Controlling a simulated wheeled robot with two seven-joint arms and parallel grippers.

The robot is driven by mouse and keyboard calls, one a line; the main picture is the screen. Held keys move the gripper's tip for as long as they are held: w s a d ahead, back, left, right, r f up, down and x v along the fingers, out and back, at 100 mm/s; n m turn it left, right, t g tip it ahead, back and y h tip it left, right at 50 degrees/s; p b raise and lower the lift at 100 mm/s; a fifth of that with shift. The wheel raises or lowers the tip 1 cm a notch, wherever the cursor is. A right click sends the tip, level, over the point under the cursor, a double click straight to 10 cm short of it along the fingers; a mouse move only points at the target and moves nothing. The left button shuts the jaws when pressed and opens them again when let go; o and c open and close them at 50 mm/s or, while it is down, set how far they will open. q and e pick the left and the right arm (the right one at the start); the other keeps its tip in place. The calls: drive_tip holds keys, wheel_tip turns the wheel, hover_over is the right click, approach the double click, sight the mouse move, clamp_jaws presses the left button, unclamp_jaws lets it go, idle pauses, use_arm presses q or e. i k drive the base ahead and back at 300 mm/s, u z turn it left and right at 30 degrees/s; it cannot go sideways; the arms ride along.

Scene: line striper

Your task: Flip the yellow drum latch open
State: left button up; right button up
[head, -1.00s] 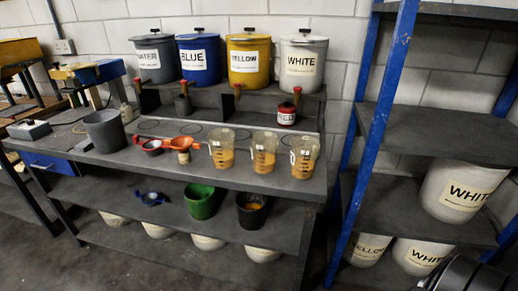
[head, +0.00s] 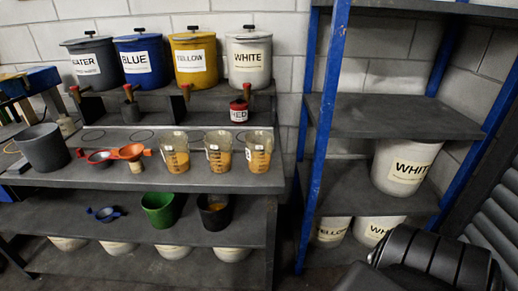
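Neither gripper shows in the head view. A black rounded part in the lower right corner looks like my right arm, with its gripper out of frame.
The water (head: 94,62), blue (head: 140,60) and white (head: 249,60) drums flank it. Several measuring cups (head: 218,153), orange funnels and a grey bucket (head: 43,148) stand on the bench below. A blue-posted shelf (head: 318,150) is at the right.

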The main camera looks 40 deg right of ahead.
sight(193, 28)
drive_tip(key=z, duration=1.25)
drive_tip(key=k, duration=0.55)
drive_tip(key=u, duration=0.25)
drive_tip(key=i, duration=0.5)
